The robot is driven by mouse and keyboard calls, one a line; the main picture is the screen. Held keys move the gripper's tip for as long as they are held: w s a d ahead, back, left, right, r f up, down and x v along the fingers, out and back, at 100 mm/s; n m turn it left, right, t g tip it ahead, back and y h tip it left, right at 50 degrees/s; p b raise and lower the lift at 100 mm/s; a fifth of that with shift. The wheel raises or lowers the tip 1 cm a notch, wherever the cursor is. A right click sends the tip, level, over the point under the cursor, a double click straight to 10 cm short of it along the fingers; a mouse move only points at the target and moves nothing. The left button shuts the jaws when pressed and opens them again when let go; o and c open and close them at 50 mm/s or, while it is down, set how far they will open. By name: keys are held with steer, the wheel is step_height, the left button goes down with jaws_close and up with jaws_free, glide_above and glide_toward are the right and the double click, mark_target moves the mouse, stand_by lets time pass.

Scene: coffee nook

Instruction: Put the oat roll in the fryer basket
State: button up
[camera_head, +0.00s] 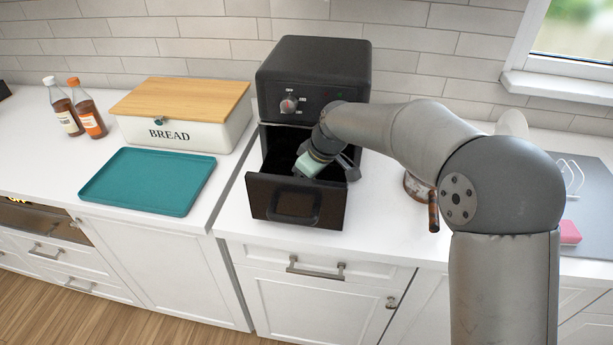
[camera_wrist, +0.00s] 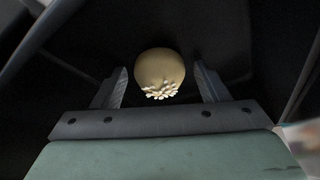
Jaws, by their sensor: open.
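The oat roll (camera_wrist: 160,68) is round and tan with pale flakes on one side. In the wrist view it sits between my two fingers, with a dark gap on either side of it. My gripper (camera_head: 306,166) is open and reaches down into the fryer basket (camera_head: 262,192), the black drawer pulled out of the air fryer (camera_head: 312,75). Dark basket walls surround the roll in the wrist view; whether it rests on the basket floor is hard to tell. In the head view the roll is hidden by my gripper and the basket's front wall.
A white bread bin (camera_head: 185,132) with a wooden lid stands left of the fryer, behind an empty teal tray (camera_head: 150,182). Two bottles (camera_head: 85,108) stand at the far left. A pot (camera_head: 418,186) with a brown handle is partly hidden behind my arm.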

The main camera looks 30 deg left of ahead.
steer(key=b+v, duration=0.1)
steer(key=v, duration=1.1)
steer(key=shift+r, duration=0.2)
steer(key=s+d+f+m+h, duration=0.1)
steer(key=d+m, duration=0.2)
steer(key=d, duration=0.7)
steer(key=s+d+f+m+t+h, duration=0.15)
steer(key=d+m, duration=0.25)
steer(key=d, duration=0.6)
steer(key=s+d+f+m+h, duration=0.1)
steer(key=s+d+m, duration=0.15)
steer(key=d, duration=0.85)
steer(key=s+d+f+m, duration=0.3)
steer(key=s+d+m, duration=0.1)
steer(key=s+d, duration=0.3)
steer(key=s+d+f+m+g+h, duration=0.1)
steer(key=s+d+f+m, duration=0.2)
steer(key=s+d, duration=0.3)
steer(key=shift+s+d+f+m, duration=0.35)
steer(key=shift+s, duration=0.05)
